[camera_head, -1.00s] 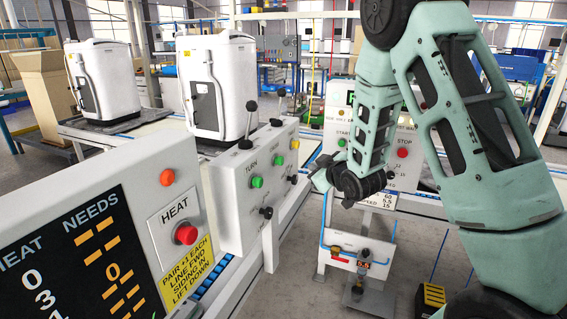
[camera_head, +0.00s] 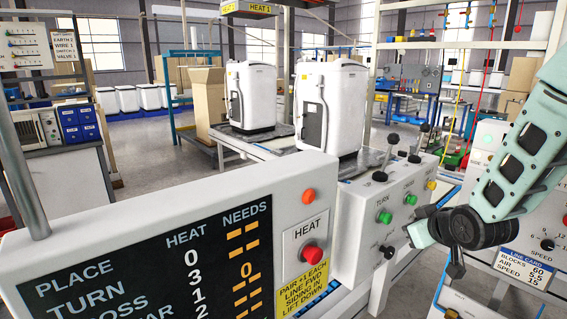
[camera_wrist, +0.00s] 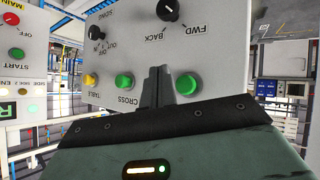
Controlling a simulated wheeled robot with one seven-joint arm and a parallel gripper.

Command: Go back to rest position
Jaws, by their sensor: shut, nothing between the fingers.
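My gripper (camera_head: 412,236) is at the right of the head view, in front of the control box (camera_head: 357,221) with levers and green buttons. Its fingers are together and hold nothing. In the wrist view my gripper (camera_wrist: 170,86) points at a panel (camera_wrist: 225,75) that appears upside down, with green buttons, a yellow button and black knobs. One green button (camera_wrist: 187,83) shows just right of the fingertips. I cannot tell whether the fingers touch the panel. My pale green arm reaches in from the right edge of the head view.
A dark board (camera_head: 150,275) marked HEAT and NEEDS fills the lower left, beside a red HEAT button (camera_head: 312,254). Two white machines (camera_head: 251,95) stand on the line behind. A panel with a line card (camera_head: 524,262) is at right. Open floor (camera_head: 150,165) shows at left.

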